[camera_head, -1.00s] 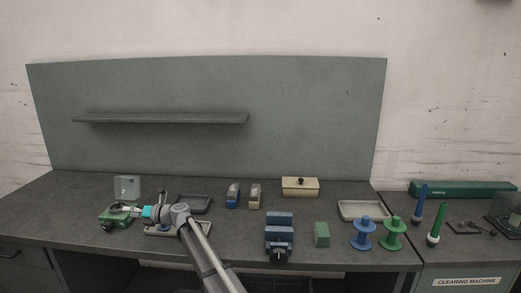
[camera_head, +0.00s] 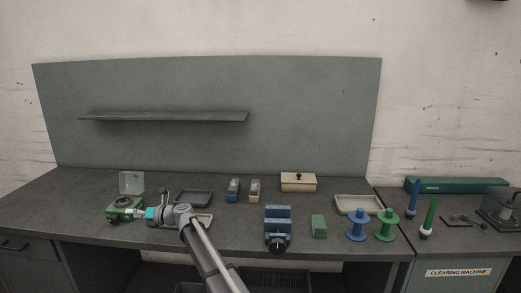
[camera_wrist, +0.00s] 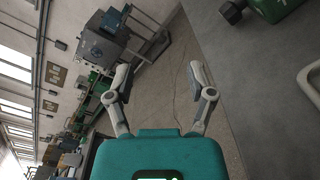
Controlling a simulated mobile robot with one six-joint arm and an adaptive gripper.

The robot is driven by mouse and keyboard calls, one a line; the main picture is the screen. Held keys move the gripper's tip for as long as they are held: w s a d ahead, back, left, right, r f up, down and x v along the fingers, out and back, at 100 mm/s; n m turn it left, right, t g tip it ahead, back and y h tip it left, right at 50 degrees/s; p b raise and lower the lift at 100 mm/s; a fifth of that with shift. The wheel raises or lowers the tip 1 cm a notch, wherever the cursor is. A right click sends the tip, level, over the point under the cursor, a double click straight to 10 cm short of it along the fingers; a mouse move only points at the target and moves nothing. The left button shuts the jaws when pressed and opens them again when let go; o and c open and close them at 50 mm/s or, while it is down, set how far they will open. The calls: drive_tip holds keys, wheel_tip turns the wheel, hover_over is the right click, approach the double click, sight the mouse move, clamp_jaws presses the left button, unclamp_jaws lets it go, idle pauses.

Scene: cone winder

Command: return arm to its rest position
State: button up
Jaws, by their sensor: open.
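My gripper (camera_head: 137,213) is at the left of the bench in the head view, at the end of my arm, beside the green device with a round top (camera_head: 122,205). In the wrist view my gripper (camera_wrist: 160,85) has its two fingers spread wide, with nothing between them but the floor beyond. The green device (camera_wrist: 278,9) shows at the top right corner there, with a dark knob, outside the fingers. In the head view the fingertips are small, and I cannot tell whether they touch the device.
A clear box (camera_head: 131,182) stands behind the device. A dark tray (camera_head: 208,203) and a pale tray partly behind my arm lie nearby. A blue vise (camera_head: 277,228), a green block (camera_head: 318,226) and blue and green spools (camera_head: 357,226) stand farther right. A shelf (camera_head: 165,116) hangs above.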

drive_tip(key=s+d+f+n+h+p, duration=0.25)
drive_tip(key=d+n, duration=0.35)
drive_tip(key=d, duration=0.6)
drive_tip(key=s+d+f+n+h+p, duration=0.2)
drive_tip(key=s+d+n+h, duration=0.3)
drive_tip(key=d, duration=0.6)
drive_tip(key=s+d+f+n+h+p, duration=0.2)
drive_tip(key=d+n, duration=0.5)
drive_tip(key=d, duration=0.5)
drive_tip(key=s+d+n+h+p, duration=0.1)
drive_tip(key=s+d+n+h, duration=0.1)
drive_tip(key=s+d, duration=0.3)
drive_tip(key=s+d+n+h+p, duration=0.2)
drive_tip(key=s+d+n, duration=0.3)
drive_tip(key=d, duration=0.8)
drive_tip(key=s+d+n+g+h+p, duration=0.1)
drive_tip(key=s+d+n+h, duration=0.2)
drive_tip(key=s+d, duration=0.3)
drive_tip(key=d+h, duration=0.1)
drive_tip(key=d, duration=0.2)
drive_tip(key=shift+n+p, duration=0.3)
drive_tip(key=shift+p, duration=0.05)
drive_tip(key=shift+a, duration=0.1)
